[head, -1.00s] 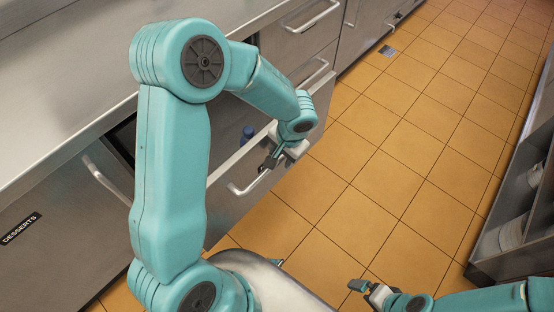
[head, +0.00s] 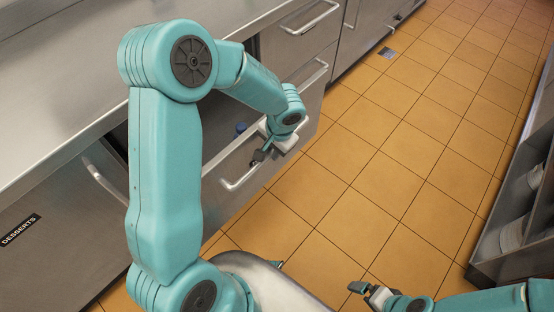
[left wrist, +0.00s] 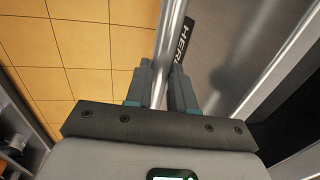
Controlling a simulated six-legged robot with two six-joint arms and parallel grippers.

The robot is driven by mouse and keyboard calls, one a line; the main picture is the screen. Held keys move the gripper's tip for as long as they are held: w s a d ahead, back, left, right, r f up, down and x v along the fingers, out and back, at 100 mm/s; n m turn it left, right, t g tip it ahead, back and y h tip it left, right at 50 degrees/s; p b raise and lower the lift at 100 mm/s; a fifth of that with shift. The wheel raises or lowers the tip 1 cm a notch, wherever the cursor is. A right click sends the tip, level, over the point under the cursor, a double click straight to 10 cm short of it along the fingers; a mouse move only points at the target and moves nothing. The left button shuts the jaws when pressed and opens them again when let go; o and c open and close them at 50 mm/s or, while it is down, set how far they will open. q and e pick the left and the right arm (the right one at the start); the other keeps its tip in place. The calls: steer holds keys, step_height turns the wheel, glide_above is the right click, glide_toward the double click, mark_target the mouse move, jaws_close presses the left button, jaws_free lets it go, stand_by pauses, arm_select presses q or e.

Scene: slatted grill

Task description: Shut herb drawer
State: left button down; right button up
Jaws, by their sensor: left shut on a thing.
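The herb drawer (head: 232,195) stands partly pulled out of the steel counter, in the middle of the head view. Its bar handle (head: 243,178) is on its front face. My left gripper (head: 259,158) is at the far end of this handle. In the left wrist view the left gripper (left wrist: 162,92) is shut on the handle bar (left wrist: 172,45), with a finger on each side. A dark label (left wrist: 184,42) beside the bar reads "HER", the rest hidden. My right gripper (head: 368,290) is low in the head view, away from the drawer; its finger gap is unclear.
A blue-topped item (head: 240,128) shows inside the drawer. A door labelled "DESSERTS" (head: 22,230) is at the left. Another drawer handle (head: 312,18) is farther along. A shelf unit with dishes (head: 512,235) stands at the right. The tiled floor (head: 400,160) between is clear.

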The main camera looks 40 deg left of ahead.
mark_target(260, 140)
arm_select(q)
steer(key=shift+a, duration=0.45)
steer(key=shift+w+a, duration=0.15)
steer(key=shift+a, duration=0.85)
steer(key=shift+w+a, duration=0.1)
steer(key=shift+a, duration=0.9)
steer(key=shift+w+a, duration=0.15)
steer(key=shift+a, duration=1.85)
steer(key=shift+w+a+p, duration=0.15)
steer(key=shift+a+p, duration=0.4)
steer(key=shift+a, duration=1.4)
